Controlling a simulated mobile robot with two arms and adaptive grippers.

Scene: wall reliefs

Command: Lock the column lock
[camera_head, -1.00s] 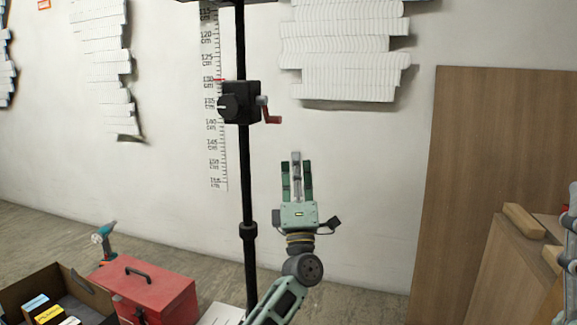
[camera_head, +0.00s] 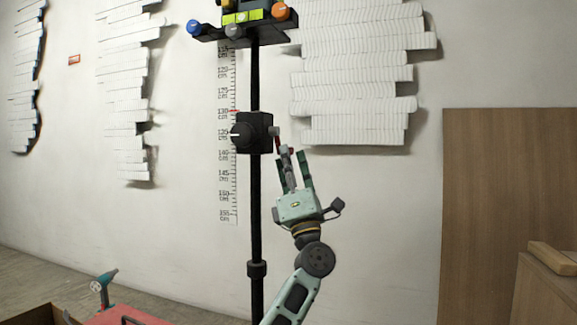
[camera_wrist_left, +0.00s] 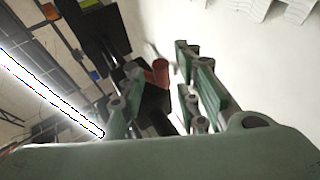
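The column lock (camera_head: 254,132) is a black block with a round knob, clamped on a thin black upright column (camera_head: 256,205). Its small red crank handle (camera_head: 278,145) sticks out on the right side, partly covered by my fingers in the head view. My left gripper (camera_head: 291,158) is open just below and right of the lock, fingers pointing up at the crank. In the left wrist view the red handle end (camera_wrist_left: 160,72) shows between the two spread green fingers (camera_wrist_left: 158,90); I cannot tell whether they touch it. My right gripper is not in view.
A panel with coloured knobs (camera_head: 245,22) tops the column. A height scale (camera_head: 228,180) and white stacked reliefs (camera_head: 355,70) are on the wall. A wooden board (camera_head: 490,210) stands at right. A drill (camera_head: 104,288) and red toolbox (camera_head: 125,317) are at lower left.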

